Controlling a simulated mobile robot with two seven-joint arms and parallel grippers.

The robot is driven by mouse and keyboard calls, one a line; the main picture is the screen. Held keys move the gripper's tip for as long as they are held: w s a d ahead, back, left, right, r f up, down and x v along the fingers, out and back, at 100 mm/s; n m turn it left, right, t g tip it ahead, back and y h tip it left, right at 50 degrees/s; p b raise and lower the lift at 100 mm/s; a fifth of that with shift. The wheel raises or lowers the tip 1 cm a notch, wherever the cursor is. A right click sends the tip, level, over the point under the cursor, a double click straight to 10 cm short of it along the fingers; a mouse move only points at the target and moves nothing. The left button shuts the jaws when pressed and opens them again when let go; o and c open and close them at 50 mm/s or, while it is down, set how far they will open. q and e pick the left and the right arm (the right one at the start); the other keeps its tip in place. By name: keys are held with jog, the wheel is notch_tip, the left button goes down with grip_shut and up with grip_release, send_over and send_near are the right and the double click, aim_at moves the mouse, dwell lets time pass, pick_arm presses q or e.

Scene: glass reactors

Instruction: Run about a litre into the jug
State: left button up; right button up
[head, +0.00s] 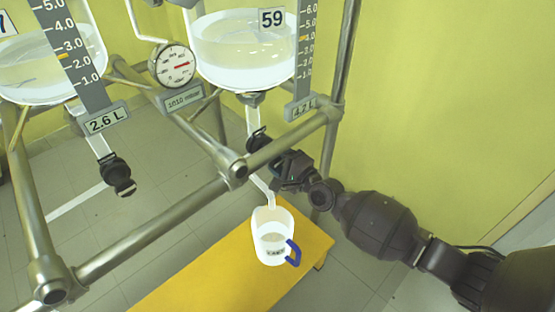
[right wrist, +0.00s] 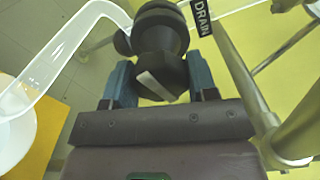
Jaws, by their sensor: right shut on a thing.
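The white jug (head: 264,242) with a blue handle stands upright on a yellow bench, under the outlet pipe (head: 262,188) of the reactor vessel (head: 243,52) marked 59. The vessel holds clear liquid, and the plate under its scale reads 4.7 L. My right gripper (head: 272,160) is at the dark drain valve below this vessel. In the right wrist view its two blue-grey fingers (right wrist: 160,82) are shut on the valve's black knob (right wrist: 158,68), which bears a pale bar. I cannot tell whether liquid runs through the pipe. My left gripper is out of view.
A second vessel (head: 38,62), with a 2.6 L plate (head: 107,119) and its own black valve (head: 118,174), hangs at left. Metal frame tubes (head: 150,232) cross before the vessels. A pressure gauge (head: 174,66) sits between them. The yellow bench (head: 190,268) is otherwise bare.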

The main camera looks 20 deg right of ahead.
jog(key=shift+f+m, duration=0.15)
jog(key=shift+m, duration=0.55)
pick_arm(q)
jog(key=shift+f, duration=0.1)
pick_arm(e)
jog(key=o, duration=0.9)
jog(key=shift+s+d, duration=0.2)
jog(key=shift+s, duration=0.35)
pick_arm(q)
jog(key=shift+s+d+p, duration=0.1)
jog(key=shift+p, duration=0.35)
pick_arm(e)
jog(key=shift+v, duration=4.85)
